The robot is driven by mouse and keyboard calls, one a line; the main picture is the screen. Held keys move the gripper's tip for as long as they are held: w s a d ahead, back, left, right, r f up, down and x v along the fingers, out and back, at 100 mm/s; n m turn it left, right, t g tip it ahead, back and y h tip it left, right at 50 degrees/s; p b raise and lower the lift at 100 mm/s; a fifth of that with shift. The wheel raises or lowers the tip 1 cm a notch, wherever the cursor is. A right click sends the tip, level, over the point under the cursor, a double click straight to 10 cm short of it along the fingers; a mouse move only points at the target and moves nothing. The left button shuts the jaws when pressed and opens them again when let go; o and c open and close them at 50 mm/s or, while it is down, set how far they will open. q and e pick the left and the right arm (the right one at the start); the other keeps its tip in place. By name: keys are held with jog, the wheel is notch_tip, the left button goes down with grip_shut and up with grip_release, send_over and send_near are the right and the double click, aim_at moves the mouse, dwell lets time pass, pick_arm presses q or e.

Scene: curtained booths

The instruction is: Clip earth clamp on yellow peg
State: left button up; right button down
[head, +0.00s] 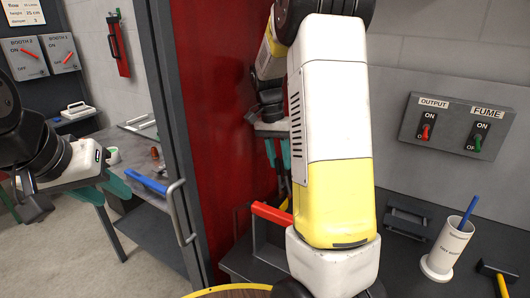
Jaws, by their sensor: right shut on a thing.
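My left gripper (103,190) is at the left, with its teal fingers apart and nothing seen between them. It is in front of the bench in the neighbouring booth. My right gripper (279,160) is in front of the red curtain, partly behind my own white and yellow arm. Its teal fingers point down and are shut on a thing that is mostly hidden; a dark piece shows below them. I cannot make out the earth clamp for sure. The yellow peg is not clearly seen; a small yellow bit (285,204) shows beside my arm, below the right gripper.
A red-handled grey carrier (271,214) stands below the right gripper. A grey post with a door handle (181,212) is between the grippers. At right are a switch panel (457,126), a white rod pot (446,250) and a yellow-handled tool (502,286).

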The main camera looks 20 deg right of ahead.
aim_at(279, 176)
jog(key=shift+f, duration=2.75)
jog(key=shift+f, duration=0.1)
